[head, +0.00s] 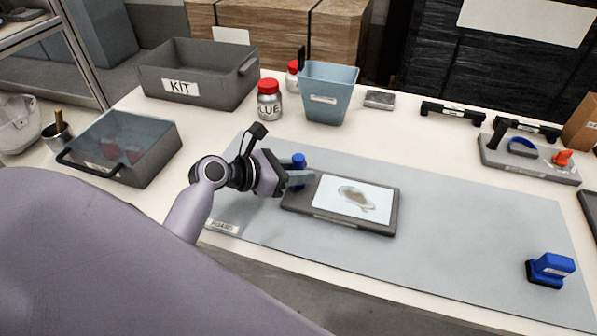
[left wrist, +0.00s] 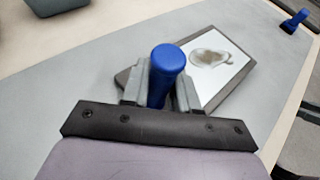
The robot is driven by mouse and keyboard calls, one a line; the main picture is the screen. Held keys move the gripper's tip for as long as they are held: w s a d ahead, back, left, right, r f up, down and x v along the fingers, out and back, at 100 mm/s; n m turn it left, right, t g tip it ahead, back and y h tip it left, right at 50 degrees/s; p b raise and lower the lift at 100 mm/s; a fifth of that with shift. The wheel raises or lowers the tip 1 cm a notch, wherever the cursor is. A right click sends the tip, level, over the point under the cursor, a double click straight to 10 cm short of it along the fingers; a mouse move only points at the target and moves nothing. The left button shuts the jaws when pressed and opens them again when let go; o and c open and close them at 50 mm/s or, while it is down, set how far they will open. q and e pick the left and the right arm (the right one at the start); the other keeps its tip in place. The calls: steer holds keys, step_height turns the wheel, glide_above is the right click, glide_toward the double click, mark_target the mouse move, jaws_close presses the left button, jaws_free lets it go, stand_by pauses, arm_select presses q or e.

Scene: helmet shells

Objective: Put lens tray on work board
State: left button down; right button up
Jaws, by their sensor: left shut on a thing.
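The lens tray (head: 386,214), a dark flat tray with a white face and a grey-brown lens shape on it, lies over the middle of the grey work board (head: 470,240). Whether it touches the board all along is hard to tell. A blue upright knob (head: 299,159) shows at the tray's left end and appears to belong to it. My left gripper (head: 299,178) is shut on this knob. In the left wrist view the knob (left wrist: 167,62) sits between the two fingers, with the tray (left wrist: 226,86) behind it. The knob's lower part is hidden. My right gripper is out of view.
A blue stamp-like block (head: 551,268) stands at the board's right end. Behind the board are a red-capped jar (head: 269,100), a blue-grey bin (head: 327,94) and a KIT crate (head: 200,75). A clear-lidded box (head: 125,148) is at left. The board's right half is mostly free.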

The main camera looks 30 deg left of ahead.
arm_select(q)
steer(key=c, duration=0.9)
jaws_free()
steer(key=shift+o, duration=0.2)
steer(key=shift+r, duration=0.15)
steer(key=v, duration=1.2)
steer(key=shift+p, duration=0.45)
